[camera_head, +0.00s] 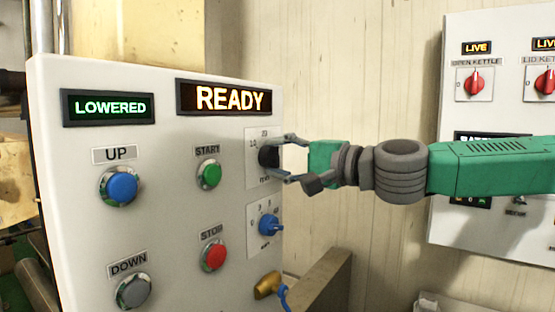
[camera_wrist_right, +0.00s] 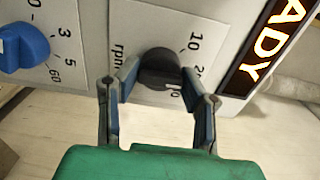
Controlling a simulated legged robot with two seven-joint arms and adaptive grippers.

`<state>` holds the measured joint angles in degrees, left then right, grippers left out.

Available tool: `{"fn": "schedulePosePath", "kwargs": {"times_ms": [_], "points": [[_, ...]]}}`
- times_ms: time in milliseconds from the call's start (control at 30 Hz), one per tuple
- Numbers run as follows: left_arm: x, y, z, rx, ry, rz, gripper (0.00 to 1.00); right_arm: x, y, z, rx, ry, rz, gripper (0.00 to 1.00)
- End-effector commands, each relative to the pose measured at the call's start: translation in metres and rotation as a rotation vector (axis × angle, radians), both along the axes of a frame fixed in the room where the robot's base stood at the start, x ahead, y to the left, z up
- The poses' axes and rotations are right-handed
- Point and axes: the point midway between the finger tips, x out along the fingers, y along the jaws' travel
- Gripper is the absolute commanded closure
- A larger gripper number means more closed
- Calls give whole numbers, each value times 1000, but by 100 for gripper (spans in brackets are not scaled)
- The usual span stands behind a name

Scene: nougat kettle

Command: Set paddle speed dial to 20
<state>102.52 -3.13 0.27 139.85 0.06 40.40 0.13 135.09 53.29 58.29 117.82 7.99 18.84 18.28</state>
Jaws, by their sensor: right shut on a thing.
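The paddle speed dial (camera_head: 268,157) is a black knob on a white plate at the right edge of the control panel, with numbers around it and "rpm" below. My right gripper (camera_head: 280,160) comes in from the right and is shut on this dial, with one finger on each side. In the right wrist view the black dial (camera_wrist_right: 160,66) sits between the two fingers (camera_wrist_right: 160,80). The marks "10" and "rpm" are readable there; another number is partly covered by a finger. I cannot tell where the dial points. My left gripper is not in view.
The panel (camera_head: 160,240) also has a blue knob (camera_head: 270,226) just below, green START (camera_head: 208,174) and red STOP (camera_head: 213,255) buttons, and UP (camera_head: 120,187) and DOWN (camera_head: 133,291) buttons. Its displays read LOWERED and READY. A second panel (camera_head: 465,30) with red knobs hangs at right.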

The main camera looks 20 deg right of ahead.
Motion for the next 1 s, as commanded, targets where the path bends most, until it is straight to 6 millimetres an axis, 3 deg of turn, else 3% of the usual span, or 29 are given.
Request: {"fn": "schedulePosePath", "kwargs": {"times_ms": [100, 133, 167, 567, 1000], "points": [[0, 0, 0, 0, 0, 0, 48, 0, 0, -6, -4, 11, 2, 94], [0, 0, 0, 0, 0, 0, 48, 0, 0, -7, -4, 11, 2, 54], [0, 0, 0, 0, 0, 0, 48, 0, 0, -6, -4, 11, 2, 44], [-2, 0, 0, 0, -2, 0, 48, -5, -3, -1, -2, 1, 0, 44], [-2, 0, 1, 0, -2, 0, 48, -66, -54, -1, 1, 1, -1, 44]]}}
